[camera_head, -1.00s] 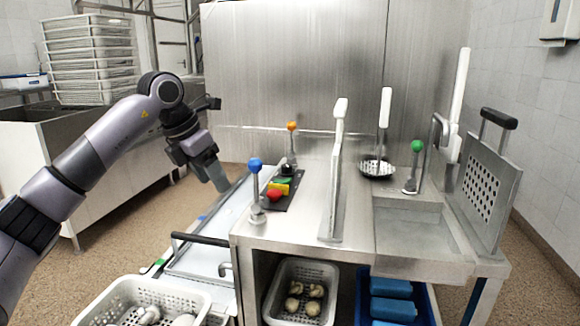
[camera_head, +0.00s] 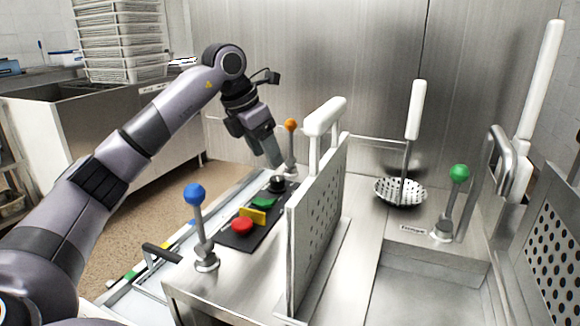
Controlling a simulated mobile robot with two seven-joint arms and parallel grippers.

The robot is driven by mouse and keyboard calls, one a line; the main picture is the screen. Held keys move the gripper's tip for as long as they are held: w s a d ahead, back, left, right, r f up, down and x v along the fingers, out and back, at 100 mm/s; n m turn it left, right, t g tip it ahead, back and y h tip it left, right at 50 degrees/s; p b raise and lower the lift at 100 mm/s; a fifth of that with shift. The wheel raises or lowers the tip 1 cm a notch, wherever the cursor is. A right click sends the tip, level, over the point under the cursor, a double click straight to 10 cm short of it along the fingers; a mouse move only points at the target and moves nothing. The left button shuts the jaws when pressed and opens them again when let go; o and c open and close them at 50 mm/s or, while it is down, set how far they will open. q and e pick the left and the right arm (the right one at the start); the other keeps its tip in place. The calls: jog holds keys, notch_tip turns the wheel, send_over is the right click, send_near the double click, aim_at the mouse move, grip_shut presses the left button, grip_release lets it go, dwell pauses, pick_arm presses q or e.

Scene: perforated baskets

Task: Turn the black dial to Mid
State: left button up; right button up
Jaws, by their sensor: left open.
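The black dial (camera_head: 277,184) sits at the far end of a dark control panel (camera_head: 237,239) on the steel counter. Its setting marks are too small to read. My left gripper (camera_head: 276,163) points down just above and behind the dial, beside the orange-knobbed lever (camera_head: 291,126). Its fingers are open, and I cannot tell whether they touch the dial. My right gripper is not in view.
On the panel are a green button (camera_head: 264,203), a yellow switch (camera_head: 253,216) and a red button (camera_head: 242,225). A blue-knobbed lever (camera_head: 194,194) stands in front. A skimmer (camera_head: 400,191) and green-knobbed lever (camera_head: 459,173) stand beyond.

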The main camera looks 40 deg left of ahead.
aim_at(277, 178)
pick_arm(q)
jog(key=b+x, duration=0.1)
jog(key=x, duration=0.5)
jog(key=shift+f+b, duration=0.25)
jog(key=shift+b, duration=0.15)
jog(key=shift+w+f, duration=0.1)
jog(key=shift+f, duration=0.15)
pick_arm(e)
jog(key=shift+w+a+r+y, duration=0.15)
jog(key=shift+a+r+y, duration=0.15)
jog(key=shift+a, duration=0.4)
pick_arm(q)
jog(key=c, duration=1)
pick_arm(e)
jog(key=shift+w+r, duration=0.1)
